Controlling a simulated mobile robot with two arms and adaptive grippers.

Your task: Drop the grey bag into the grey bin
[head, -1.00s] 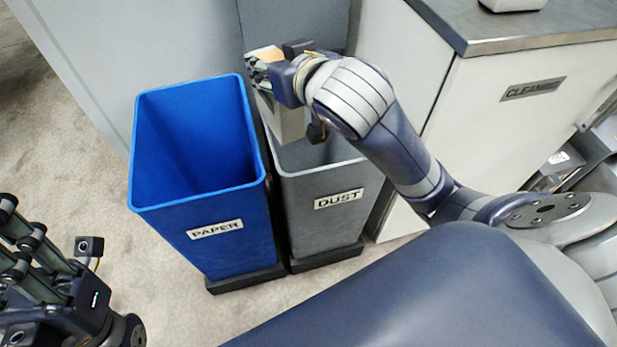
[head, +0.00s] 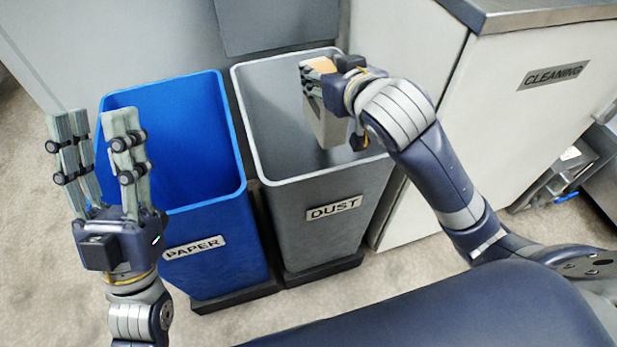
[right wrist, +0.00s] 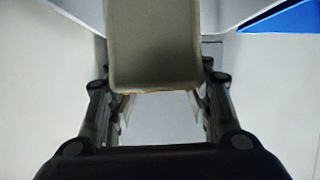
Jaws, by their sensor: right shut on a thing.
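The grey bin (head: 326,226), labelled DUST, stands open in the middle of the head view. My right gripper (head: 312,82) is over its opening, shut on the grey bag (head: 325,122), a box-like grey packet with a tan top. The bag hangs below the fingers, over the bin's mouth; how deep it reaches is hard to tell. In the right wrist view the bag (right wrist: 155,45) shows between the finger linkages. My left gripper (head: 97,125) is open and empty, raised in front of the blue bin, its fingers pointing up and apart.
A blue bin (head: 215,250), labelled PAPER, stands close beside the grey bin on its left. A white cabinet (head: 430,160) labelled CLEANING, with a metal top, stands to the right. A grey wall panel (head: 275,25) is behind the bins. Carpet floor is clear at the left.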

